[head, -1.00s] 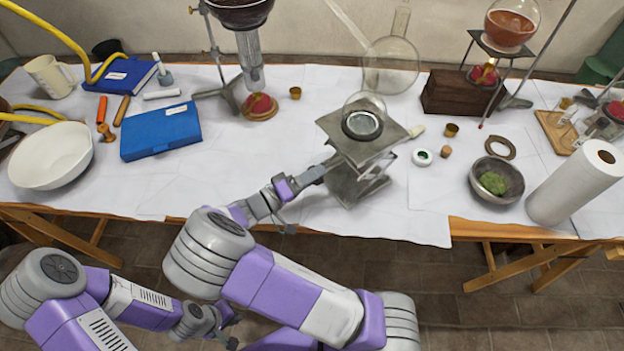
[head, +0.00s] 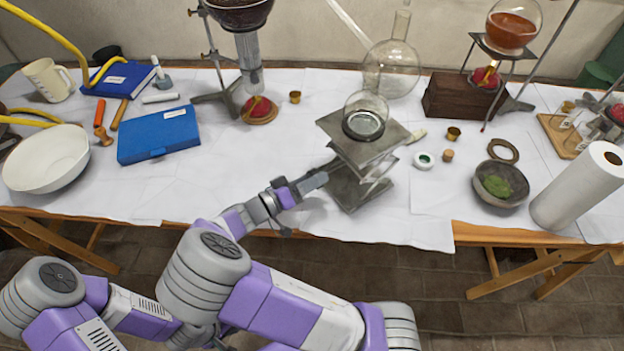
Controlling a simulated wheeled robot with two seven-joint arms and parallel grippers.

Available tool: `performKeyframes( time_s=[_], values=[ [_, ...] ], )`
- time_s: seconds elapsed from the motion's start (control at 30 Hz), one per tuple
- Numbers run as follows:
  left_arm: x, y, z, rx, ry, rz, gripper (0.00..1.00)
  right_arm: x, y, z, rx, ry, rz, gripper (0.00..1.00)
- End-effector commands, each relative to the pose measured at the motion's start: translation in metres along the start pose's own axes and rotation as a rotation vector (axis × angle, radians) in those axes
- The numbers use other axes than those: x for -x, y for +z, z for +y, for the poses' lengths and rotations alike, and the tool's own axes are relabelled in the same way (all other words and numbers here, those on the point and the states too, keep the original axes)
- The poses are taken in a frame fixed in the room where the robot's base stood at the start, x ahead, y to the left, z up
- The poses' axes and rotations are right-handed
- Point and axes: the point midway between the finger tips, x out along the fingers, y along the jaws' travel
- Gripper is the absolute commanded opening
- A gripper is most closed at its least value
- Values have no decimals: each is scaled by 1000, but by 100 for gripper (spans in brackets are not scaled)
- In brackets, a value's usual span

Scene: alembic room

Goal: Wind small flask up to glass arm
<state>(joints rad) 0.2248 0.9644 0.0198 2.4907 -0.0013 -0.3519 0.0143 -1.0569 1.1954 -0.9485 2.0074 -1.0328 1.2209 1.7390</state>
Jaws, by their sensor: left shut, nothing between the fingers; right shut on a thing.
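The small flask (head: 366,106) is a round clear glass flask on the square top plate of the grey metal lab jack (head: 400,139). The jack stands near the table's front edge. The glass arm (head: 349,22) is a slanted clear tube coming down from the top of the picture, above and behind the small flask, with a visible gap between them. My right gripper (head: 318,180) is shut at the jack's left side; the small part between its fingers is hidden. My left gripper (head: 218,341) is low at the bottom edge, away from the table, shut, empty and partly hidden.
A large round flask (head: 391,69) stands behind the jack. The table front left of the jack is clear.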

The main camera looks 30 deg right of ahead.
Motion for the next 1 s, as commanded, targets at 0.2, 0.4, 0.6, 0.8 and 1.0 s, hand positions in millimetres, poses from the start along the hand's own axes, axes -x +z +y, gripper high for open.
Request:
performKeyframes(
  time_s=[0.2,0.4,0.6,0.8,1.0],
  values=[
    [0,0,0,0,0,0,0,0,-4,1,-4,0,7,70],
    [0,0,0,0,0,0,0,0,-2,0,-2,0,4,82],
    [1,0,0,0,0,0,0,3,-2,0,-1,0,4,82],
    [8,0,3,0,0,0,0,31,-4,1,-1,-2,7,82],
    [14,1,5,0,0,0,0,62,-4,1,-3,-1,7,82]
  ],
)
